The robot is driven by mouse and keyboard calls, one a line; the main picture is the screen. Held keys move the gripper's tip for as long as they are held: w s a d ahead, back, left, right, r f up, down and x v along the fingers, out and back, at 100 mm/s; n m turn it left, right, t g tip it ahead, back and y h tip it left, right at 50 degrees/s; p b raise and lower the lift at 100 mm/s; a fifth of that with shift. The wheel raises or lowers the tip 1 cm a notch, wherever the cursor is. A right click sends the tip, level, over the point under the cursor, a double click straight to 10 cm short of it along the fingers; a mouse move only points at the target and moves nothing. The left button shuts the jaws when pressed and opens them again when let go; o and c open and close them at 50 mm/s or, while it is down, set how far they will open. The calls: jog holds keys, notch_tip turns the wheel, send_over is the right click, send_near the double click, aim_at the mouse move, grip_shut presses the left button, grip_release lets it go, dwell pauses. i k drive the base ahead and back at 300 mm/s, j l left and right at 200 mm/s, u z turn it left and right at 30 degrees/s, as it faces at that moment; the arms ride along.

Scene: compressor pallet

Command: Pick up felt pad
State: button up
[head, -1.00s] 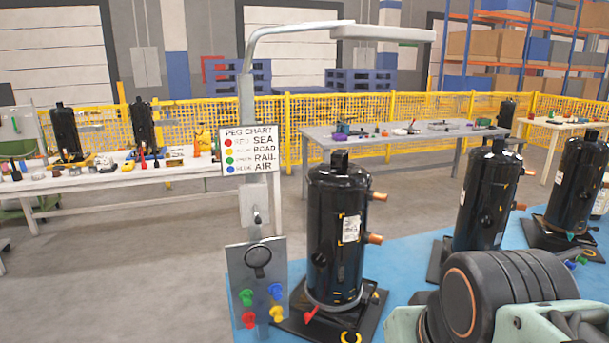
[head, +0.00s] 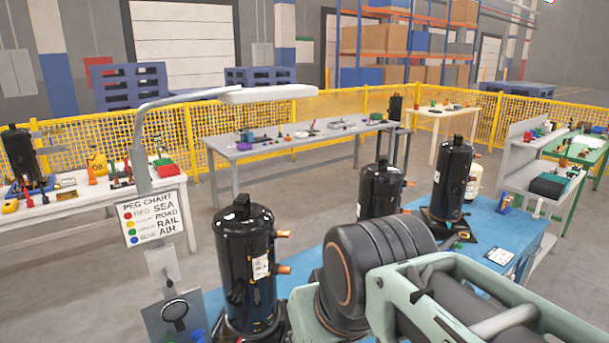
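I cannot make out a felt pad in the head view. A blue-topped bench (head: 455,285) holds several black compressors. The nearest compressor (head: 245,262) stands upright with copper stubs on its right side. Two more stand further back, one in the middle (head: 380,190) and one to the right (head: 452,185). My arm, with a thick black joint and pale green links, covers much of the lower right and hides part of the bench. My gripper is not in view.
A peg chart sign (head: 153,217) hangs on a lamp post at left. A grey table (head: 300,143), a cream table (head: 440,113) and a white table (head: 95,208) stand behind. A white card (head: 499,256) lies on the blue bench. Grey floor is open between the tables.

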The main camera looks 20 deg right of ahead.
aim_at(535, 216)
jog(key=z, duration=1.95)
jog(key=i+l+z, duration=0.1)
jog(key=i+z, duration=0.3)
jog(key=i, duration=2.85)
jog(key=i+l+u, duration=0.15)
jog(key=i, duration=0.4)
jog(key=i+u, duration=0.2)
jog(key=i, duration=0.35)
jog(key=i+l+u, duration=0.2)
jog(key=i+u, duration=0.2)
jog(key=i+l+u, duration=0.35)
jog(key=k+j, duration=0.1)
